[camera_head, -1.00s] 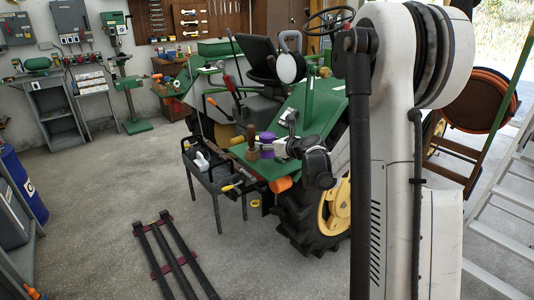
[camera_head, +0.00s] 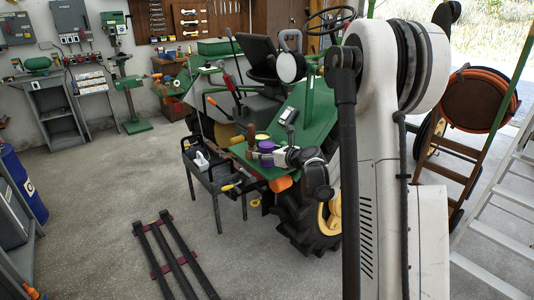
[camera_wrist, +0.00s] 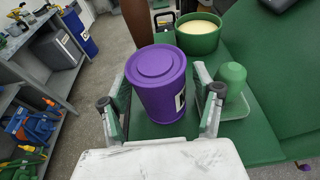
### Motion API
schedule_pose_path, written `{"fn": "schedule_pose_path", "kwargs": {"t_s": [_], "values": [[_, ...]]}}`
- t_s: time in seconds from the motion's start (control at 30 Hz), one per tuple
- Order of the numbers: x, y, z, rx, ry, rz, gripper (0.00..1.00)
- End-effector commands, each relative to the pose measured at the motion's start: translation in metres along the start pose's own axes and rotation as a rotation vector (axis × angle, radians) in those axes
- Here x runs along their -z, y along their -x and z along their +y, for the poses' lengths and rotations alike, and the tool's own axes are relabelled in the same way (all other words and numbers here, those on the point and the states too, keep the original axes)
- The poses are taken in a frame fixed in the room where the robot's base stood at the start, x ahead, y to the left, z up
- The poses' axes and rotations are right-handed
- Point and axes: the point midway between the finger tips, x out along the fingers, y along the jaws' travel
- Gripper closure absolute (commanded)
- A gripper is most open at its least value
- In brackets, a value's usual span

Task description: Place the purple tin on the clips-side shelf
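The purple tin (camera_head: 266,147) is upright over the green fender area of the tractor in the head view. In the wrist view the tin (camera_wrist: 157,92) stands large between the two fingers of my gripper (camera_wrist: 160,100), one on its left and one on its right. I cannot tell which shelf is the clips-side shelf.
Dark rails (camera_head: 172,255) lie on the floor.

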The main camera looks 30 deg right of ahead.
Motion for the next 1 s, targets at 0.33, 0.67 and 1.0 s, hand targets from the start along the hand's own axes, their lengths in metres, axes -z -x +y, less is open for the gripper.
{"fn": "schedule_pose_path", "kwargs": {"t_s": [0.33,0.67,1.0], "values": [[-0.003,0.009,-0.001,0.001,0.0,0.0,0.37],[-0.003,0.073,-0.001,0.003,0.0,0.0,0.37],[-0.003,0.117,-0.001,0.001,0.0,0.0,0.37]]}}
